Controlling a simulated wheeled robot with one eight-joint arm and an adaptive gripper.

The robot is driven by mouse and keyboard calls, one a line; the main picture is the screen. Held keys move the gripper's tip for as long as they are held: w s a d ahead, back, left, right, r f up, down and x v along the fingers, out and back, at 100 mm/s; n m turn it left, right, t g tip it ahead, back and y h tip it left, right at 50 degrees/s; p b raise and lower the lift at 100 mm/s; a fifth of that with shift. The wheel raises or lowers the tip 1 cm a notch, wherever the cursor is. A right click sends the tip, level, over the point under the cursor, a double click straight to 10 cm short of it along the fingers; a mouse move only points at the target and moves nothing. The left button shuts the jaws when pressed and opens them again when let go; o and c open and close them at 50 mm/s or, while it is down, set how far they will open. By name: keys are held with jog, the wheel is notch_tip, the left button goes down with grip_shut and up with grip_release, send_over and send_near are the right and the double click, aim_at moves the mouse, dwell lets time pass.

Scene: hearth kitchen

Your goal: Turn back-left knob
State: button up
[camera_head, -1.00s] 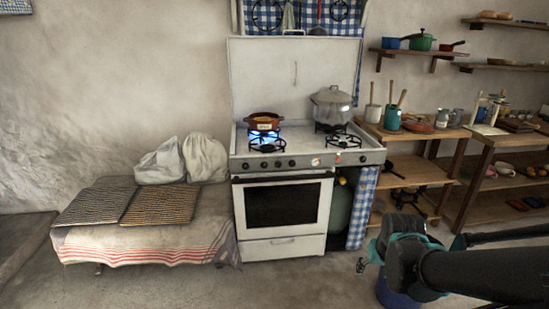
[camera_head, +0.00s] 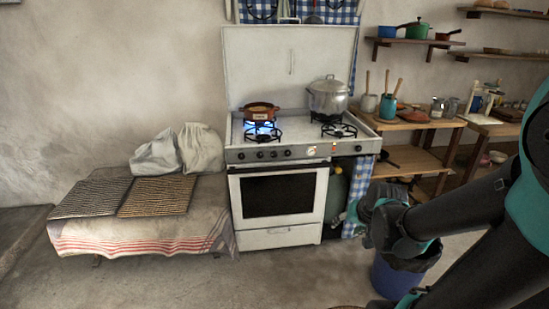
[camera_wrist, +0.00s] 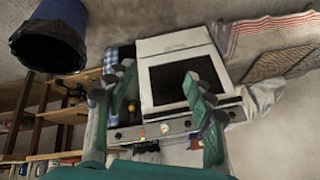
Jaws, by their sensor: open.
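A white stove (camera_head: 277,205) stands against the wall. Its grey front panel carries several dark knobs (camera_head: 260,155) and a pale dial (camera_head: 311,151); which knob is the back-left one is not marked legibly. A blue flame (camera_head: 262,129) burns at the left side of the hob, by a brown pot (camera_head: 259,110). A lidded grey pot (camera_head: 328,97) stands at the back right. My gripper (camera_wrist: 158,75) is open and empty in the wrist view, its fingers apart in front of the stove, which appears upside down. In the head view the gripper shows at the right, apart from the panel.
A blue bin (camera_head: 393,278) with a black liner stands on the floor by my arm. A low cloth-covered bench (camera_head: 130,235) with racks and sacks is left of the stove. Wooden shelves (camera_head: 410,160) stand to the right. The floor before the stove is clear.

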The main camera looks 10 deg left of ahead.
aim_at(274, 155)
jog(key=w+a+r+m+t+y, duration=0.2)
jog(key=w+a+m, duration=0.1)
jog(key=w+a, duration=0.5)
jog(key=w+a+r+m+t+y, duration=0.25)
jog(key=w+a+m, duration=0.2)
jog(key=w, duration=0.65)
jog(key=w+a+r+m+t+y, duration=0.2)
jog(key=w+a+r+m, duration=0.1)
jog(key=w+a, duration=0.5)
jog(key=w+a+f+m+t+h, duration=0.2)
jog(key=w+a+f+m, duration=0.1)
jog(key=w+f+m, duration=0.4)
jog(key=w+a+f+m+t+h, duration=0.2)
jog(key=w+a+f+m+t, duration=0.1)
jog(key=w+f+m, duration=0.45)
jog(key=shift+m, duration=0.6)
jog(key=x, duration=1.5)
jog(key=shift+w+a+f, duration=0.15)
jog(key=shift+a+f, duration=0.05)
jog(key=shift+a, duration=0.1)
jog(key=c, duration=1.2)
